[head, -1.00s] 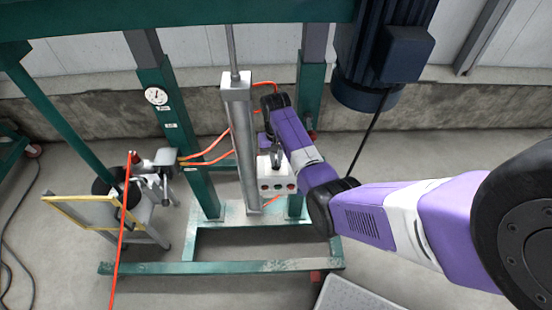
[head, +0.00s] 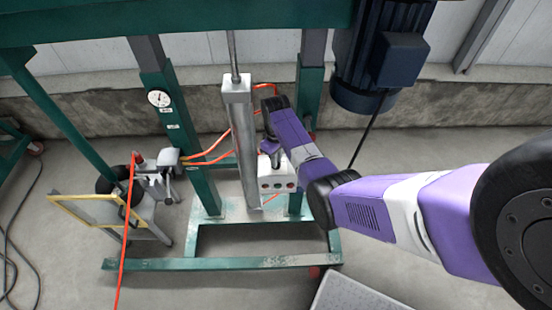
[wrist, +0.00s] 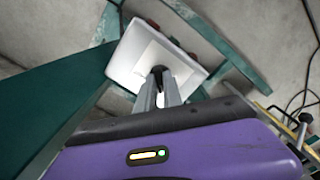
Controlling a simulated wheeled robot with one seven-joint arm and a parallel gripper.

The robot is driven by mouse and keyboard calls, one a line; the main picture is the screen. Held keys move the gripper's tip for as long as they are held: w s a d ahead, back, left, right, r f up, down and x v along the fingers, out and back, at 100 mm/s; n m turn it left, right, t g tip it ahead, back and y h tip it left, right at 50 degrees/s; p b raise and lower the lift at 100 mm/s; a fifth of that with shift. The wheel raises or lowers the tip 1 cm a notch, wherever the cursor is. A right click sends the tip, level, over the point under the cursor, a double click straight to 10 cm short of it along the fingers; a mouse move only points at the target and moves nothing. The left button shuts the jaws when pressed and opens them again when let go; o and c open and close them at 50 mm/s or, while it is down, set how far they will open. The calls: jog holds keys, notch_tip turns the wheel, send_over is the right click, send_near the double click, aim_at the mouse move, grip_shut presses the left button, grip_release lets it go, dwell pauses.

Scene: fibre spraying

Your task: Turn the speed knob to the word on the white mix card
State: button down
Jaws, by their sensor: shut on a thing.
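A white control box (head: 277,181) is mounted low on the green press frame, with several small dark and red buttons along its front. In the wrist view the box (wrist: 140,62) fills the upper middle, and a paler square plate shows on its top face. My gripper (wrist: 158,78) reaches down to this face, its two grey fingers close together around a small dark knob (wrist: 158,70). The fingers hide most of the knob, so its pointer and any words around it cannot be read. I cannot make out the white mix card in either view.
A steel cylinder (head: 240,130) stands just left of the box, between green posts (head: 190,150). Orange hoses (head: 205,155) run beside it. A dark blue motor (head: 370,60) hangs at upper right. A yellow-edged panel (head: 90,212) stands at left. Floor at right is partly clear.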

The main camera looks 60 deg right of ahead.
jog(key=shift+n, duration=0.3)
jog(key=c, duration=1.5)
grip_release()
jog(key=shift+r, duration=3.95)
jog(key=shift+f, duration=0.1)
